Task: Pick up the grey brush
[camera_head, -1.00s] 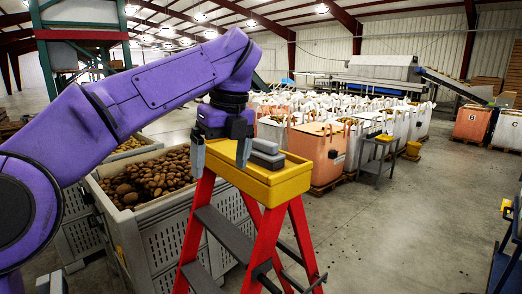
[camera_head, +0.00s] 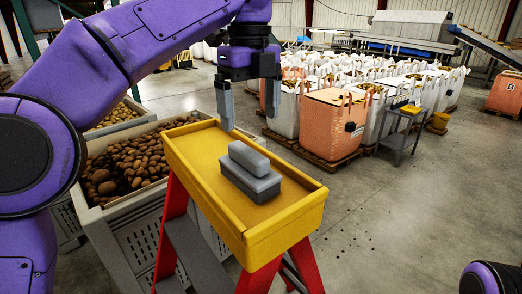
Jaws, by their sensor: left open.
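The grey brush (camera_head: 250,172) lies on the yellow tray top (camera_head: 203,157) of a red stepladder. It looks like a grey block with a rounded grey bar on top. My left gripper (camera_head: 249,105) points down above the tray's far edge, behind and above the brush. Its two fingers are apart, with nothing between them, and it does not touch the brush. My right gripper is not in view; only a purple part of my right arm (camera_head: 490,278) shows at the bottom right corner.
A grey crate (camera_head: 107,224) of potatoes stands left of the ladder. Behind are rows of white bulk bags and an orange box (camera_head: 331,122) on a pallet. A grey stand (camera_head: 401,134) is at the right. The concrete floor right of the ladder is clear.

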